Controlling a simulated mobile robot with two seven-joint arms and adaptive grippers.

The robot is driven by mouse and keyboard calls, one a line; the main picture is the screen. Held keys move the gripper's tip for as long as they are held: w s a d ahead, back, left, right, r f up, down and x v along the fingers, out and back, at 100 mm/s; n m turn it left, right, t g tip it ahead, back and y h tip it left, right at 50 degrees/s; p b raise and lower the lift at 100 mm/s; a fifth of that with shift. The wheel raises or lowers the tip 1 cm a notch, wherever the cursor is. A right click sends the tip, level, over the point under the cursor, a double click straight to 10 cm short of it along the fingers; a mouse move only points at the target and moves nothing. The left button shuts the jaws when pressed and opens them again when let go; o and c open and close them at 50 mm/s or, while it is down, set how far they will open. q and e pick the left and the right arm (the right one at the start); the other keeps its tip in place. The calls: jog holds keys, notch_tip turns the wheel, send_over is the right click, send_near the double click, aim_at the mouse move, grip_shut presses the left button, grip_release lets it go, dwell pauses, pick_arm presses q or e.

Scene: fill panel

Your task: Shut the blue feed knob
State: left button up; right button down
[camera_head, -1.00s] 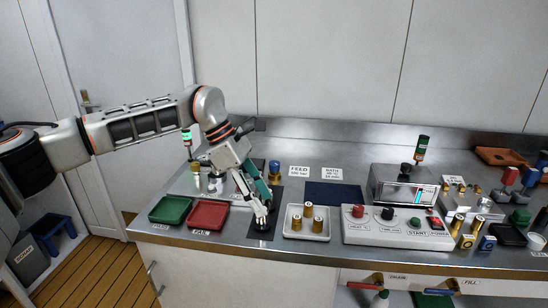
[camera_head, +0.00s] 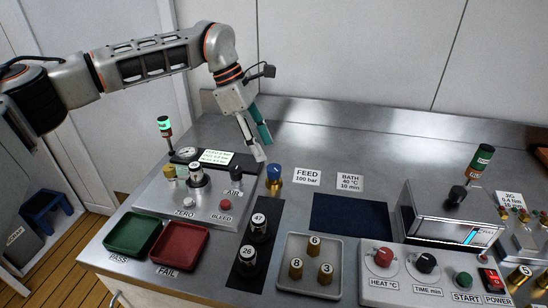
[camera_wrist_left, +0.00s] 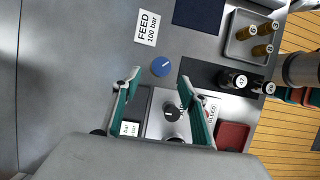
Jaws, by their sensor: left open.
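The blue feed knob (camera_head: 274,172) sits on a brass valve body standing on the steel bench, just left of the FEED 100 bar label (camera_head: 306,177). In the left wrist view the blue knob (camera_wrist_left: 161,66) shows from above with a white pointer line, ahead of and between the fingers. My left gripper (camera_head: 262,150) is open and empty, above and slightly left of the knob, apart from it. In the left wrist view its two teal fingers (camera_wrist_left: 163,88) are spread wide. My right gripper is not in view.
Left of the knob stands a test panel (camera_head: 190,200) with a gauge, AIR knob (camera_head: 236,172) and a lit green lamp tower (camera_head: 165,127). In front lie a black mat with two numbered cylinders (camera_head: 259,228), and a tray (camera_head: 290,245) of brass parts. Bench behind is clear.

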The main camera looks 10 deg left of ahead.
aim_at(273, 168)
pick_arm(q)
jog(key=x, duration=0.6)
jog(key=shift+s+d+f, duration=0.15)
jog(key=shift+d+f, duration=0.05)
jog(key=shift+f, duration=0.05)
jog(key=c, duration=1.1)
